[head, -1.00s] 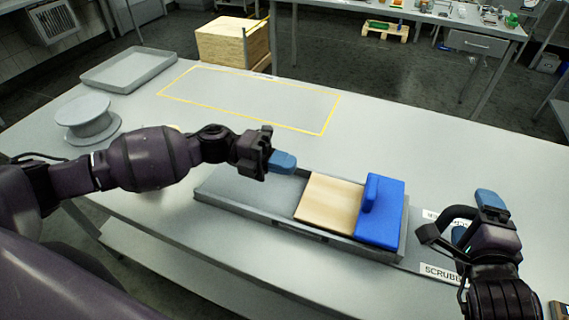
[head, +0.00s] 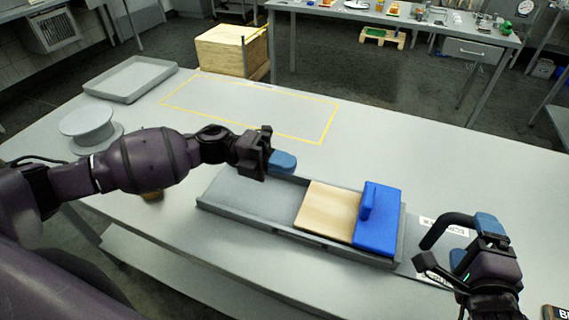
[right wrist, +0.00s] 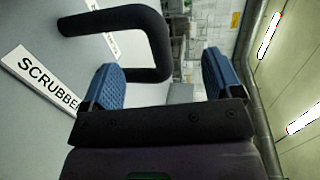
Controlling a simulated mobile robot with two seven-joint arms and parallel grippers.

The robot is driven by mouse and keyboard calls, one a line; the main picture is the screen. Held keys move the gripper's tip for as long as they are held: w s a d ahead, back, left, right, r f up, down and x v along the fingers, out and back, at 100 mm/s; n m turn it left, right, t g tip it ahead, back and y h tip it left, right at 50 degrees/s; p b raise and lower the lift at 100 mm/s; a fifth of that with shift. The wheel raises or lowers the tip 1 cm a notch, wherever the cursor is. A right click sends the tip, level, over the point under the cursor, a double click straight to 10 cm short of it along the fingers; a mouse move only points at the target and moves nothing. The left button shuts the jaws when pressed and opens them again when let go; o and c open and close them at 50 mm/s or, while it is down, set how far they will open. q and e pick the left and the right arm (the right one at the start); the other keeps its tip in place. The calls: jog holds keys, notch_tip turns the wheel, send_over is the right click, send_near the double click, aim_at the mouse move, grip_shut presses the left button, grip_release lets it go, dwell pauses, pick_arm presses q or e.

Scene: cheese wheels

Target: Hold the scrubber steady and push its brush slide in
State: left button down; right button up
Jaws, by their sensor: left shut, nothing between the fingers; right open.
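The scrubber is a long grey tray (head: 250,222) on the table, with a pale wooden panel (head: 326,212) and a blue slide (head: 377,236) with an upright tab towards its right end. The tray's left part is empty. My left gripper (head: 283,162) is shut and empty, above the tray's back edge, left of the wooden panel. A black bent handle (head: 440,231) stands just right of the tray; its joint to the scrubber is unclear. My right gripper (head: 475,243) is open beside this handle. The right wrist view shows the handle (right wrist: 150,25) close to the fingers, not gripped.
A label reading SCRUBBER (right wrist: 45,82) lies by the handle. A grey spool (head: 90,127) and a shallow grey tray (head: 132,78) stand at the left. A yellow outline (head: 245,112) marks bare tabletop behind the scrubber. A wooden crate (head: 232,52) stands beyond the table.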

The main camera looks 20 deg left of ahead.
pick_arm(q)
notch_tip(320, 180, up, 3)
jog(key=shift+r+p, duration=0.15)
jog(key=shift+p, duration=0.85)
pick_arm(e)
jog(key=v, duration=0.5)
jog(key=shift+s+r, duration=0.15)
jog(key=shift+s, duration=0.25)
pick_arm(q)
jog(key=shift+m, duration=0.3)
notch_tip(320, 180, up, 5)
jog(key=p, duration=0.4)
jog(key=shift+r, duration=0.15)
pick_arm(e)
jog(key=v, duration=1)
jog(key=shift+s, duration=0.35)
pick_arm(q)
jog(key=shift+s, duration=0.15)
pick_arm(e)
jog(key=shift+s, duration=0.1)
